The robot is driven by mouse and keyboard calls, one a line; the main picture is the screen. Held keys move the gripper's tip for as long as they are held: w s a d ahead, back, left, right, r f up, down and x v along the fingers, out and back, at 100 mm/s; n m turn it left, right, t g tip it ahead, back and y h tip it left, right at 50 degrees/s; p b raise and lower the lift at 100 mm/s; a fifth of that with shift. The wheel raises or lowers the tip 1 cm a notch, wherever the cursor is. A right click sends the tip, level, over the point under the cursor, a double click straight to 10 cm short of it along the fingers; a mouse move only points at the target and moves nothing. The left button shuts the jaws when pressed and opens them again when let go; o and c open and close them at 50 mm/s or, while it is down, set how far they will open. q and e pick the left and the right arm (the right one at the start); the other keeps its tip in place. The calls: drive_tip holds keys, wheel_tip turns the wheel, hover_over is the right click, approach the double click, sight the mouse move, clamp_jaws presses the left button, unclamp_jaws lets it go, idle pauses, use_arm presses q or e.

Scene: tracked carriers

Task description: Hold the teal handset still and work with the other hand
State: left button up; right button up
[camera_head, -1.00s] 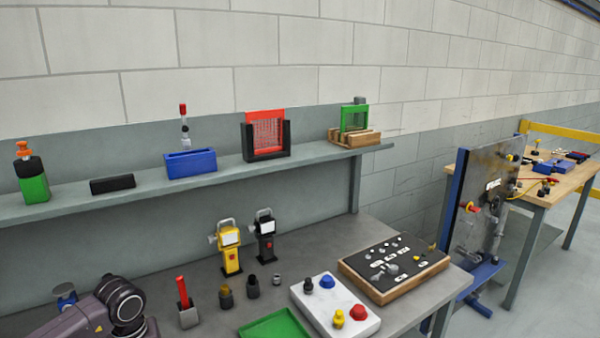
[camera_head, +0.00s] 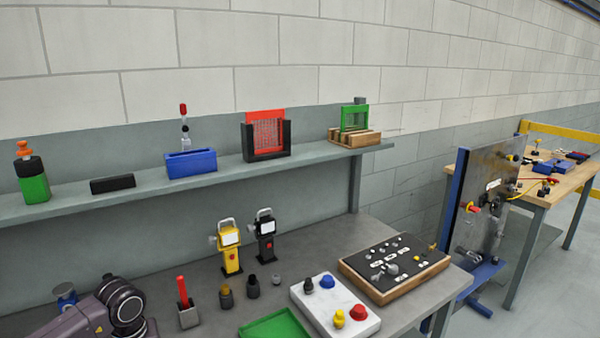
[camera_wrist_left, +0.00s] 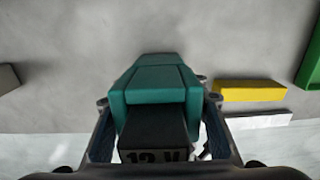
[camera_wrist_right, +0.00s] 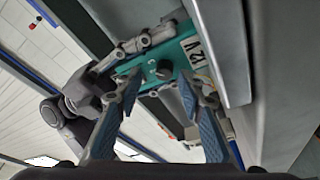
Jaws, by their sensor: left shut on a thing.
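The teal handset (camera_wrist_left: 155,82) is between the fingers of my left gripper (camera_wrist_left: 158,135), which is shut on it; a dark end marked "12 V" faces the left wrist camera. In the right wrist view the teal handset (camera_wrist_right: 150,78) shows a dark round part on its face and a pale "12V" label, with my left gripper's grey links around it. My right gripper (camera_wrist_right: 165,125) is open and empty, its blue-padded fingers spread below the handset in that view. Neither gripper nor the handset shows in the head view.
The bench holds a yellow handset (camera_head: 230,250), a black handset (camera_head: 265,238), a green tray (camera_head: 275,330), a white button box (camera_head: 318,312) and a black-topped board (camera_head: 375,285). Above is a shelf (camera_head: 100,205) with several holders. A metal edge (camera_wrist_right: 225,60) runs close beside the held handset.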

use_arm(q)
drive_tip(key=shift+r, duration=0.1)
use_arm(e)
drive_tip(key=n, duration=0.2)
drive_tip(key=n+g, duration=0.1)
drive_tip(key=n, duration=0.2)
drive_tip(key=shift+d+f+g, duration=0.1)
drive_tip(key=shift+d+g, duration=0.05)
drive_tip(key=shift+g, duration=0.15)
drive_tip(key=shift+w+n+g+h, duration=0.15)
drive_tip(key=shift+n+h, duration=0.25)
drive_tip(key=shift+n, duration=0.7)
drive_tip(key=shift+s+n+g+h, duration=0.1)
drive_tip(key=shift+n+g+h, duration=0.25)
drive_tip(key=shift+n, duration=1.05)
